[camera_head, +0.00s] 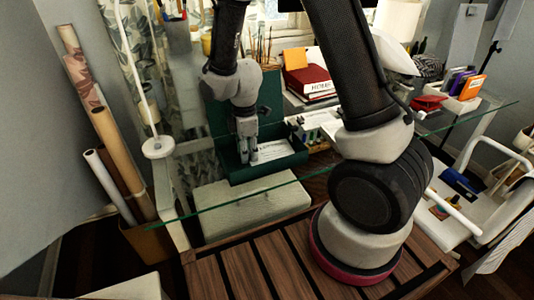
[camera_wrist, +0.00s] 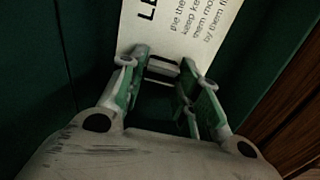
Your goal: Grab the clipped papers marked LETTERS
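The clipped papers (camera_head: 272,152) are white sheets lying in an open dark green box (camera_head: 236,178) on the glass desk. In the wrist view the papers (camera_wrist: 190,22) show the large letters "LE" at the top left, with the rest cut off, and lines of smaller print. A black clip (camera_wrist: 162,68) sits at their near edge. My gripper (camera_head: 248,156) points down into the box at the papers' left end. In the wrist view my gripper (camera_wrist: 163,66) has its fingers apart on either side of the clip. Firm contact with the clip cannot be seen.
The box's raised green lid (camera_head: 215,118) stands behind my gripper. Red books (camera_head: 306,82) and an orange card (camera_head: 295,58) are at the back. A pale textured block (camera_head: 245,205) lies below the glass edge. Rolled tubes (camera_head: 95,120) lean at the left.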

